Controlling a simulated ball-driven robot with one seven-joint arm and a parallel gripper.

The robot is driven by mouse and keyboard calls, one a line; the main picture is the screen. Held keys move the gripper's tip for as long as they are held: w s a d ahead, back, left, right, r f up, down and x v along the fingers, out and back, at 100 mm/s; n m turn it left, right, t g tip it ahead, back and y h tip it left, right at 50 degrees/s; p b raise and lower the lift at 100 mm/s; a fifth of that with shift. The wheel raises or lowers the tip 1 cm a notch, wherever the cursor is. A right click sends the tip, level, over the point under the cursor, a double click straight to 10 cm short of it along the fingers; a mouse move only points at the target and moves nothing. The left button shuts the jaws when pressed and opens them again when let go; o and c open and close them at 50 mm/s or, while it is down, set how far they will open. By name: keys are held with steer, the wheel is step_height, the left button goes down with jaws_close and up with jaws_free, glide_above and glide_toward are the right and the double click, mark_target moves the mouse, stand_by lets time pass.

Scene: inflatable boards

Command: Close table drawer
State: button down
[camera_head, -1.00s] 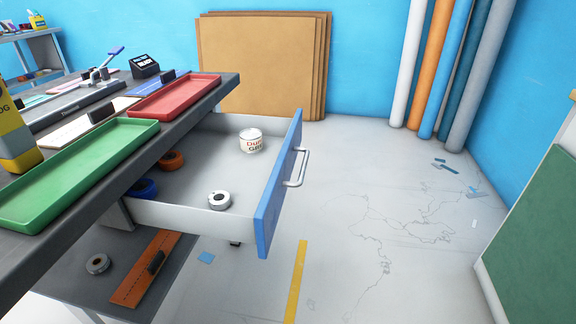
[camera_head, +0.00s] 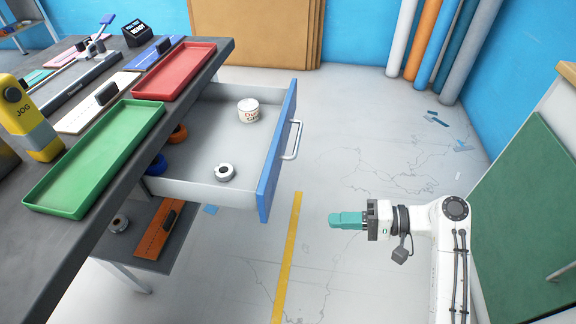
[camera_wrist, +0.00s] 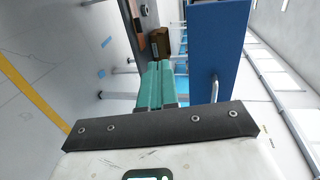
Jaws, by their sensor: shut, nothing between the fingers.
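The table drawer (camera_head: 205,187) is pulled well out from under the dark grey table (camera_head: 105,200). Its blue front panel (camera_head: 277,160) carries a silver bar handle (camera_head: 293,140). Inside lie a white labelled tin (camera_head: 248,110), a white-grey roll (camera_head: 224,172), an orange roll (camera_head: 178,134) and a blue roll (camera_head: 157,164). My gripper (camera_head: 333,219) has teal fingers that are shut and empty. It is to the right of the drawer front, apart from it. In the wrist view the teal fingers (camera_wrist: 155,85) point toward the table, with the blue front panel (camera_wrist: 214,50) to their right.
A red tray (camera_head: 176,70) and a green tray (camera_head: 95,160) lie on the table top. A lower shelf (camera_head: 185,235) holds an orange bar. A green board (camera_head: 535,210) stands at the right. The floor between drawer and board is mostly clear.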

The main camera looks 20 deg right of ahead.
mark_target(180, 178)
step_height(180, 178, up, 7)
steer(key=w+d+t+y, duration=0.2)
steer(key=d, duration=0.1)
steer(key=b+x, duration=0.1)
steer(key=x, duration=1.3)
steer(key=shift+s+a, duration=0.1)
steer(key=shift+a, duration=0.15)
steer(key=b+x, duration=0.1)
steer(key=x, duration=0.7)
steer(key=b+x, duration=0.1)
steer(key=x, duration=0.8)
steer(key=b+x, duration=0.1)
steer(key=x, duration=0.7)
steer(key=shift+s+a+f, duration=0.1)
steer(key=shift+s+a, duration=0.05)
steer(key=shift+a, duration=0.4)
steer(key=shift+w+a+r, duration=0.1)
steer(key=shift+w+r, duration=0.15)
